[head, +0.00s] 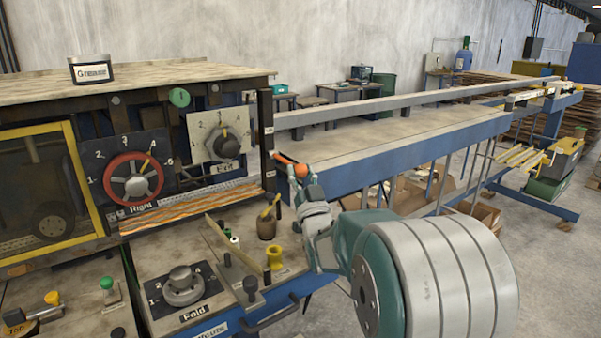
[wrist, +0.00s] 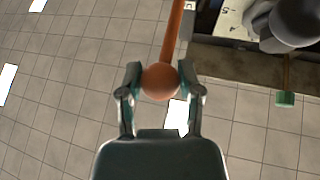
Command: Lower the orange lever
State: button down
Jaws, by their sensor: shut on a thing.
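The orange lever shows in the wrist view as an orange rod (wrist: 172,34) with a round orange ball knob (wrist: 160,80) at its end. My gripper (wrist: 160,84) has its two fingers on either side of the knob and is shut on it. In the head view the lever (head: 284,159) appears as a short orange piece beside the dark upright post at the right end of the machine. My gripper (head: 301,172) is at its knob end, and my arm reaches up to it from the lower right.
The machine carries a red-ringed dial (head: 135,180), a second dial (head: 223,143), a Fold knob (head: 184,285) and a yellow spool (head: 275,258). A long blue-sided table (head: 420,150) runs back right of the lever. Open tiled floor (wrist: 60,110) lies below the gripper.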

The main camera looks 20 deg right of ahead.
jog(key=shift+c, duration=1.3)
grip_release()
notch_tip(320, 180, up, 10)
jog(key=shift+w+f, duration=0.1)
